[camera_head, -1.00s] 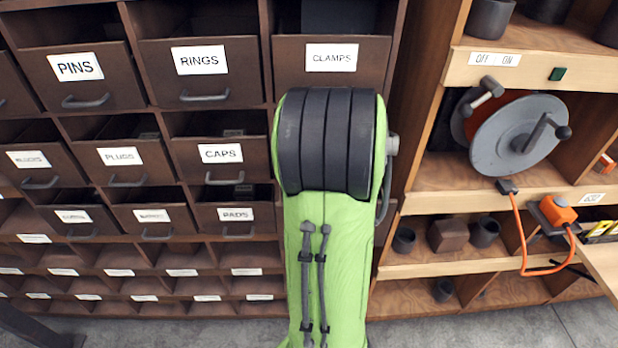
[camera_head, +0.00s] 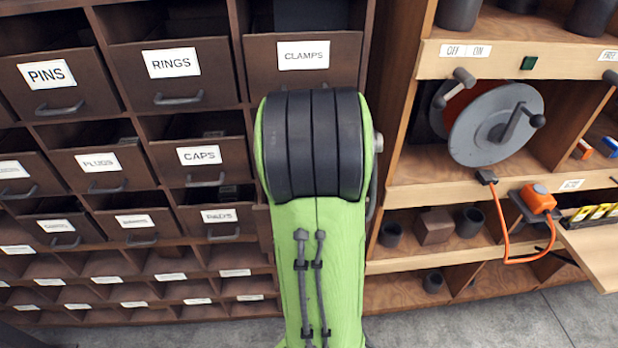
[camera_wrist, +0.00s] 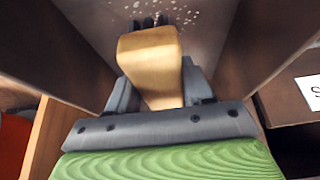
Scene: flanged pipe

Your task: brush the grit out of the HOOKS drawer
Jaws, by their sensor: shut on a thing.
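In the wrist view my gripper (camera_wrist: 158,86) is shut on a brush (camera_wrist: 150,62) with a pale wooden block-like handle. Its dark bristles (camera_wrist: 150,22) point away from me, at the far end. They are over or on a grey drawer floor (camera_wrist: 100,18), close to pale specks of grit (camera_wrist: 192,18). Brown drawer walls (camera_wrist: 65,50) rise on both sides of the brush. Whether the bristles touch the floor is hard to tell. No HOOKS label is readable in either view. In the head view my green arm hides my gripper, the brush and the drawer behind it.
The head view shows labelled drawers, such as CLAMPS (camera_head: 303,78) and CAPS (camera_head: 198,157), left of and above my arm. A wooden shelf unit (camera_head: 430,195) on the right holds a cable reel (camera_head: 488,130) and an orange plug (camera_head: 538,198). Grey floor (camera_head: 480,315) is below.

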